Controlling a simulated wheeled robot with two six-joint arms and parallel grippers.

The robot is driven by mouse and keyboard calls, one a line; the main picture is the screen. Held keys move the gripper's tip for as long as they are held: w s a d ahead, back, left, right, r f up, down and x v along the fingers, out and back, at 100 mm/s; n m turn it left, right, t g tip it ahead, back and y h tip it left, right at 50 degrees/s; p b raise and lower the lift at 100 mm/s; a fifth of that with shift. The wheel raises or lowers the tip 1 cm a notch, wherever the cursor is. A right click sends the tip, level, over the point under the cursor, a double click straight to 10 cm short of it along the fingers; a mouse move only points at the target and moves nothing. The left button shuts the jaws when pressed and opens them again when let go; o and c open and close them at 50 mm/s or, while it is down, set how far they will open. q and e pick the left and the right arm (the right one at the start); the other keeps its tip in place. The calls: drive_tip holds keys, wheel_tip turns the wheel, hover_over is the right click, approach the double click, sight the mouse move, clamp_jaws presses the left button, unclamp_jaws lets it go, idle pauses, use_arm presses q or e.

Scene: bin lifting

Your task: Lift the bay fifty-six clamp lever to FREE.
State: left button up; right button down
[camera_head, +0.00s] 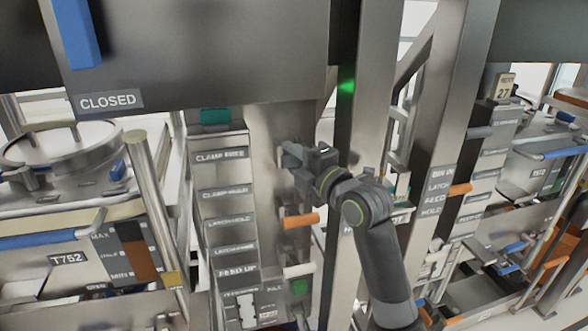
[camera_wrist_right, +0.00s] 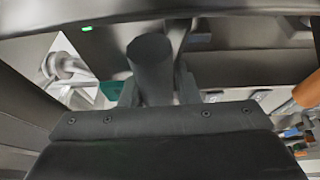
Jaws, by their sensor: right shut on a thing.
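My right gripper (camera_head: 291,156) is shut at the steel column, level with the CLAMP FREE label (camera_head: 221,155) and above the CLAMP HOLD label (camera_head: 226,193). In the head view the clamp lever is mostly hidden by the jaws. In the right wrist view a dark round handle (camera_wrist_right: 151,62), seemingly the clamp lever's, stands between the fingers. The bay number is not readable here. My left gripper is out of view.
An orange lever handle (camera_head: 300,221) sticks out just below my gripper, near the LATCH HOLD label. A steel upright (camera_head: 352,100) with a green light stands close to the right. A lidded bin (camera_head: 62,145) is at left, beside a steel post (camera_head: 150,200).

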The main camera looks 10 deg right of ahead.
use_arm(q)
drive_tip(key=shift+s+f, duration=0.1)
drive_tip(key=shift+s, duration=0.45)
use_arm(e)
drive_tip(key=shift+w+r, duration=0.1)
drive_tip(key=shift+r, duration=0.4)
drive_tip(key=shift+f, duration=0.1)
drive_tip(key=c, duration=1.3)
unclamp_jaws()
drive_tip(key=shift+d+f, duration=0.1)
drive_tip(key=shift+o, duration=0.7)
drive_tip(key=shift+w+d+f, duration=0.15)
drive_tip(key=shift+w+d, duration=0.05)
drive_tip(key=shift+d, duration=0.1)
use_arm(q)
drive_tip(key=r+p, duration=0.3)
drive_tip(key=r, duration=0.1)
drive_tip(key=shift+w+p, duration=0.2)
drive_tip(key=shift+p, duration=0.15)
use_arm(e)
drive_tip(key=v, duration=1.7)
drive_tip(key=shift+s, duration=0.25)
